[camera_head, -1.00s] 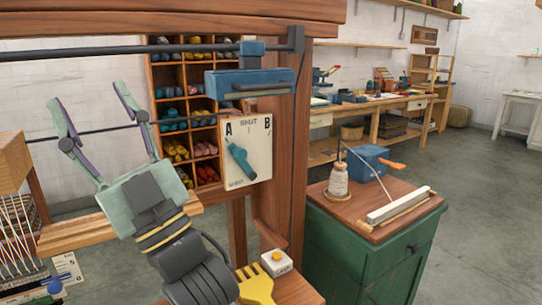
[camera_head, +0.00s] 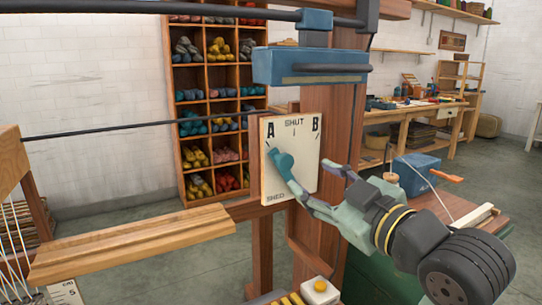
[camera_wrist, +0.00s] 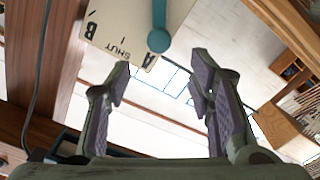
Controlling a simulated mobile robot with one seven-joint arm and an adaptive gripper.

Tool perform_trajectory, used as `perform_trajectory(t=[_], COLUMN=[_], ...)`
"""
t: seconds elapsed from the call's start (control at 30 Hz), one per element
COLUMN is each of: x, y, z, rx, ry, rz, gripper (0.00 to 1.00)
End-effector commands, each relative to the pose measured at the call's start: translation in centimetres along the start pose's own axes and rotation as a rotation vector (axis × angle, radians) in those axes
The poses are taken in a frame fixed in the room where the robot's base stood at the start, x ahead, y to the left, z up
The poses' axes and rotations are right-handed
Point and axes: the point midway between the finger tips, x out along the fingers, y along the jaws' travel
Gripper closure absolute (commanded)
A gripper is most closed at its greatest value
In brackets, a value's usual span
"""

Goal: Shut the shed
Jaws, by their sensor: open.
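The shed panel (camera_head: 305,178) is a cream plate marked A, SHUT and B, fixed to a wooden post. Its teal lever (camera_head: 284,161) tilts up and left toward A, away from the SHUT mark at the top middle. My gripper (camera_head: 312,180) is open and empty, with its fingers at the lower right of the lever; one finger overlaps the lever's lower part in this view. In the wrist view, the panel (camera_wrist: 122,22) appears upside down and the lever (camera_wrist: 159,38) lies beyond the gap between the open fingers. I cannot tell whether they touch.
A blue box (camera_head: 310,66) on a dark rail sits above the panel. A wooden beam (camera_head: 135,243) runs at lower left. A cubby shelf of wool skeins (camera_head: 175,105) stands behind. A green cabinet with a wooden top (camera_head: 440,203) is at right, partly behind my arm.

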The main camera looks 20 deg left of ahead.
Motion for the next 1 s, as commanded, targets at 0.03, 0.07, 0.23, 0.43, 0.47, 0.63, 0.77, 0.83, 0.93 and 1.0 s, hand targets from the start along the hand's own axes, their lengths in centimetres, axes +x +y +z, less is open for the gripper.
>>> perform_trajectory(t=[0.03,0.07,0.23,0.43,0.47,0.63,0.77,0.83,0.93,1.0], x=[-0.1,-0.2,0.5,3.7,4.3,7.5,9.3,9.9,10.5,10.6], y=[0.1,0.1,0.1,0.1,0.1,0.1,0.1,0.1,0.1,0.0], z=[0.1,0.1,0.2,0.1,0.1,0.1,0.2,0.2,0.3,0.3], rx=[-0.001,-0.002,-0.001,0.0,0.0,0.0,0.0,-0.001,-0.002,-0.003], ry=[-0.004,-0.005,-0.008,-0.008,-0.007,-0.008,-0.008,-0.008,-0.008,-0.008], rz=[0.001,0.001,-0.003,-0.005,-0.006,-0.004,-0.003,-0.002,-0.001,-0.001], gripper=[0.52,0.52,0.52,0.52,0.52,0.52,0.52,0.52,0.52,0.52])
